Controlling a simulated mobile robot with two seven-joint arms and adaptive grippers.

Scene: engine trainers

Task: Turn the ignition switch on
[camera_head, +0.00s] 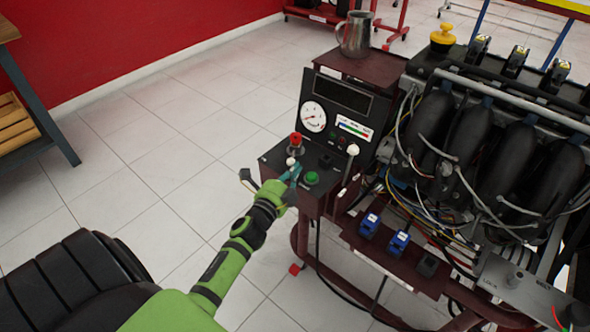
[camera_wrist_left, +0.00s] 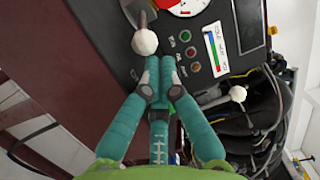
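The control box (camera_head: 268,160) has a sloped dark top with a red knob (camera_head: 296,140), a white ball knob (camera_head: 290,161) and a green button (camera_head: 312,178). My left gripper (camera_head: 294,170) reaches over this top from the left, its teal fingers beside the white knob and green button. In the left wrist view the two fingertips (camera_wrist_left: 160,75) lie close together just below the white ball knob (camera_wrist_left: 145,42), with a narrow gap. I cannot tell if anything is between them. I cannot pick out the ignition switch; the fingers cover part of the panel. My right gripper is out of view.
An upright panel with a round gauge (camera_head: 313,117) stands behind the box. A lever with a white ball (camera_head: 352,150) is to the right. The engine (camera_head: 480,140) with hoses and wires fills the right. A metal jug (camera_head: 355,35) stands behind.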

